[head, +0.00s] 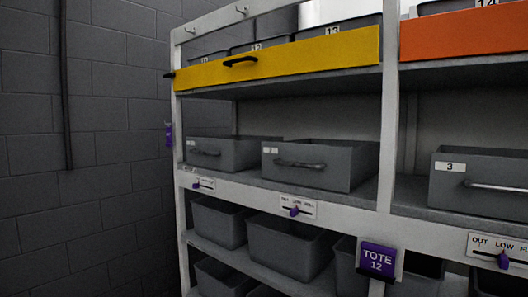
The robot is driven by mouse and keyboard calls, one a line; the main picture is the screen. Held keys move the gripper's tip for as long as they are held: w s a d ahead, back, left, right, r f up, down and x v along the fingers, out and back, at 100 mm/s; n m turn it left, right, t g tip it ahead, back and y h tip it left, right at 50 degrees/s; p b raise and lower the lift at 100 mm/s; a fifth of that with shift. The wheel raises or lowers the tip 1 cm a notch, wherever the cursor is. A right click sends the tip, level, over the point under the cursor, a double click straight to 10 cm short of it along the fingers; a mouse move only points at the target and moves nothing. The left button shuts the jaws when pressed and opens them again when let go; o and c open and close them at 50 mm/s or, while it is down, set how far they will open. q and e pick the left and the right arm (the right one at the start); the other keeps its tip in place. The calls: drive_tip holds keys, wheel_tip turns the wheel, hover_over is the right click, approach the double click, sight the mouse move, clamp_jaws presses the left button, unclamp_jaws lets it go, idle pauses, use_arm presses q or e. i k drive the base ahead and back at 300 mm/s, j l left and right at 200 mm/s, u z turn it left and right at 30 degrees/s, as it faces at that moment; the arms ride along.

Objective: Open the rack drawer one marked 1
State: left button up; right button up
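A white rack (388,120) holds grey drawers with bar handles on its middle shelf. The far-left drawer (236,155) has a small white label too small to read. The drawer to its right (352,170) also has a label I cannot read clearly. A third drawer (500,185), beyond the upright at the right, is marked 3. All three sit on the shelf with their fronts facing me. I cannot read a 1 on any of them. Neither of my grippers is in view.
A yellow panel (310,55) with a black handle and an orange panel (465,33) front the upper shelf. Open grey bins (285,250) stand below. Small slider plates and a purple TOTE 12 sign (378,258) are on the rack. A grey block wall (110,150) is at left.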

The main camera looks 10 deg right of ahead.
sight(232, 153)
drive_tip(key=i+j+z, duration=0.1)
drive_tip(key=i+j, duration=0.2)
drive_tip(key=i, duration=0.25)
drive_tip(key=i+j, duration=0.35)
drive_tip(key=i, duration=0.2)
drive_tip(key=l+z, duration=0.05)
